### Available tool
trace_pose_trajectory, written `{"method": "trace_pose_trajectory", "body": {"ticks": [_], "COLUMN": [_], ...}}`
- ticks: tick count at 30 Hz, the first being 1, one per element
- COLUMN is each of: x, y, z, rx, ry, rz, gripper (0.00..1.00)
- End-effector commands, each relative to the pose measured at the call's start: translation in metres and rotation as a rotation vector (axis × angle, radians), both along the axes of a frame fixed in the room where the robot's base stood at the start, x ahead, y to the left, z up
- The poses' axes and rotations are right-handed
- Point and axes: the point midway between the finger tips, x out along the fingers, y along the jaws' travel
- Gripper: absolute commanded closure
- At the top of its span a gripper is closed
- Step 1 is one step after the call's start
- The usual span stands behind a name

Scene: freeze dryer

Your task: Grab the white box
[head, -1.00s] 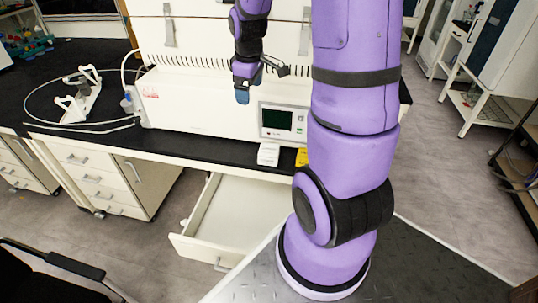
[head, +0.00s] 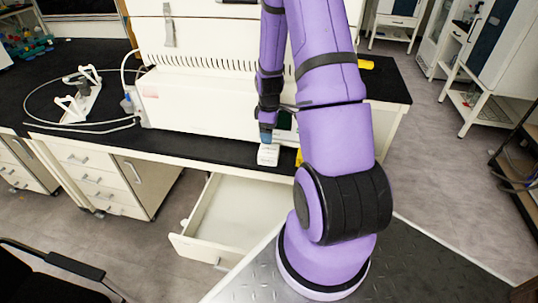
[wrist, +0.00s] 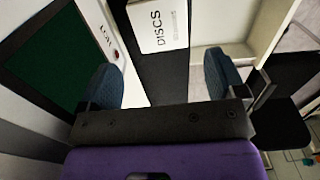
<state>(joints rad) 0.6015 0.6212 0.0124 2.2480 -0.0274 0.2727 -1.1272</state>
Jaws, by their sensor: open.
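The white box (head: 268,154) lies on the black bench top near its front edge, in front of the freeze dryer. In the wrist view the white box (wrist: 158,28) is at the top centre, marked "DISCS", and is cut off by the top edge. My gripper (head: 267,134) is just above and behind the box in the head view. In the wrist view my gripper (wrist: 163,77) is open, with dark blue fingertips apart and nothing between them. The box lies beyond the fingertips. Whether any finger touches it cannot be told.
The freeze dryer (head: 195,108) stands close behind; its dark green screen (wrist: 45,62) is left of my gripper in the wrist view. A yellow item (head: 299,157) sits right of the box, partly hidden by my arm. An open drawer (head: 222,212) juts out below the bench.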

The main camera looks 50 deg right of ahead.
Motion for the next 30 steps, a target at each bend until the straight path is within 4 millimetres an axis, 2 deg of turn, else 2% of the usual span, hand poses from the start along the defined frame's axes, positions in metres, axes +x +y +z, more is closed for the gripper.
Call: {"method": "trace_pose_trajectory", "body": {"ticks": [1, 6, 16, 24, 30], "x": [0.000, 0.000, 0.000, 0.000, 0.000], "y": [0.001, 0.000, 0.001, 0.001, 0.000], "z": [-0.010, -0.033, -0.052, -0.086, -0.094], "rx": [0.002, 0.001, 0.001, 0.002, 0.000], "ry": [0.004, 0.002, 0.001, 0.001, 0.000], "rz": [0.000, 0.001, 0.000, 0.000, 0.000], "gripper": [0.11, 0.11, 0.11, 0.11, 0.11]}}
